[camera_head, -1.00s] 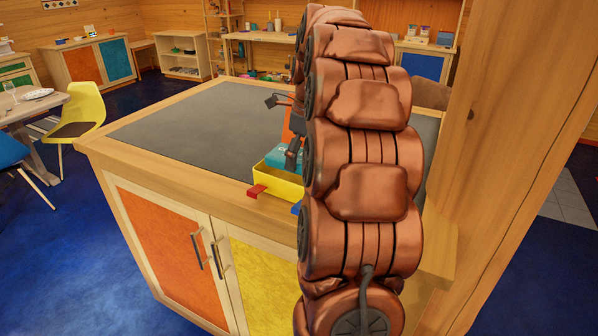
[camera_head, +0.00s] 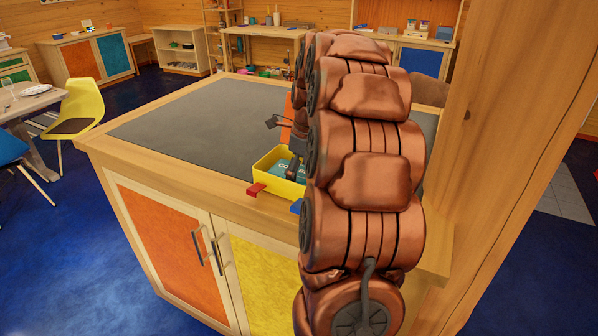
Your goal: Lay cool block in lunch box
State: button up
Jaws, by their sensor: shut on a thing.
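The lunch box (camera_head: 273,182) is a yellow open box with a red tab at its left corner. It stands near the front edge of the counter top, and my arm covers its right part. The cool block (camera_head: 283,167) is teal with pale lettering and sits down inside the lunch box walls, partly hidden by the front wall. My gripper (camera_head: 293,172) reaches down into the box and is shut on the cool block. Its fingertips are mostly hidden by my arm and the box, and I cannot tell whether the block touches the box floor.
The counter (camera_head: 185,125) has a dark grey top with wide free room left of the box. An orange upright thing (camera_head: 286,120) shows behind my gripper, partly hidden. A blue piece (camera_head: 296,207) lies by the box's front. A wooden post (camera_head: 520,130) stands close at right.

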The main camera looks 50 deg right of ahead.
aim_at(305, 174)
jog(key=shift+f, duration=0.2)
jog(key=o, duration=1.2)
jog(key=shift+r, duration=0.1)
jog(key=shift+s+d+r+b, duration=0.1)
jog(key=shift+s+r+b, duration=0.3)
jog(key=shift+r, duration=1.6)
jog(key=shift+s+d+r+b, duration=0.15)
jog(key=shift+r+b, duration=0.4)
jog(key=shift+r, duration=1.45)
jog(key=shift+s+r+b, duration=0.3)
jog(key=shift+r+b, duration=0.15)
jog(key=shift+r, duration=1.55)
